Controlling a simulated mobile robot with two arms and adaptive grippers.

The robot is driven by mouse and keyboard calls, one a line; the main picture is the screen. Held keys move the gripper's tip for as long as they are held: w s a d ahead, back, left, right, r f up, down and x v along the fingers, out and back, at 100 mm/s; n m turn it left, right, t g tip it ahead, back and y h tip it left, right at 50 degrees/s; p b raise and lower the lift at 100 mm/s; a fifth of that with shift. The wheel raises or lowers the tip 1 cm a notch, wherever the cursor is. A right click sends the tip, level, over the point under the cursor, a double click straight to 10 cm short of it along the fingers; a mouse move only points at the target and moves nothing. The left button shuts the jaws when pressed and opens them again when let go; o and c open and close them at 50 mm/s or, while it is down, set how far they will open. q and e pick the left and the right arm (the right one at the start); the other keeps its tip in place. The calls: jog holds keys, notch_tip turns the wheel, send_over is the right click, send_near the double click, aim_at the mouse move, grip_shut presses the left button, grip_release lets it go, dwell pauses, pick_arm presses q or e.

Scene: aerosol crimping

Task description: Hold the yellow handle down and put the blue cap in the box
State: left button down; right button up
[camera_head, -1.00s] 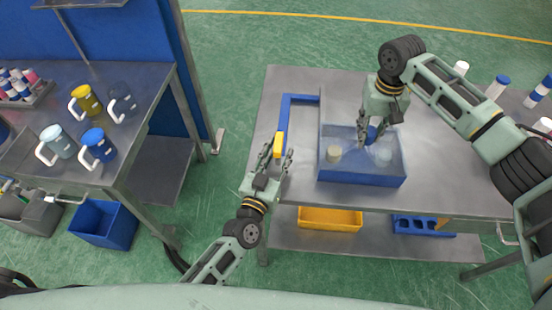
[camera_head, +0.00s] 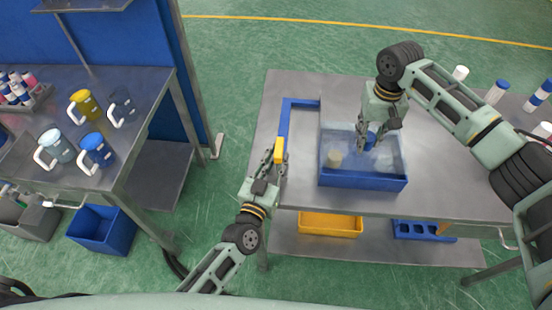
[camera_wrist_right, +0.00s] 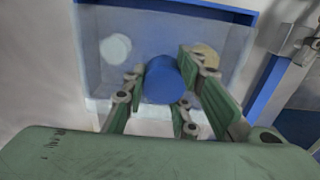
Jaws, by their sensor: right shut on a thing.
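The yellow handle (camera_head: 279,150) is at the front end of a blue bar on the right table's left side. My left gripper (camera_head: 276,162) has its fingers on either side of this handle; whether they press on it is unclear. The blue cap (camera_head: 370,139) is between the fingers of my right gripper (camera_head: 368,134), over the blue box (camera_head: 362,181) with clear upper walls. In the right wrist view the cap (camera_wrist_right: 165,80) is a blue disc, gripped by the right gripper (camera_wrist_right: 168,88). The cap's exact height is hard to tell.
A pale beige round item (camera_head: 334,158) is in the box, beside the cap. White bottles with blue caps (camera_head: 497,91) stand at the table's right. A yellow tray (camera_head: 330,223) sits on the lower shelf. Coloured mugs (camera_head: 97,149) stand on the left table.

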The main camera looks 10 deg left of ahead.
pick_arm(q)
jog(key=c, duration=1.9)
grip_release()
jog(key=shift+s+d+f, duration=0.25)
jog(key=shift+d+f, duration=0.05)
jog(key=shift+d, duration=0.05)
jog(key=shift+c, duration=0.2)
jog(key=o, duration=0.5)
jog(key=shift+d, duration=0.2)
jog(key=shift+c, duration=0.2)
jog(key=shift+a+f, duration=0.15)
jog(key=shift+a, duration=0.1)
jog(key=shift+s, duration=0.1)
jog(key=shift+s+a+f, duration=0.1)
jog(key=shift+s, duration=0.15)
jog(key=v, duration=1.1)
jog(key=shift+r, duration=0.45)
jog(key=shift+s, duration=0.1)
jog(key=shift+c, duration=0.3)
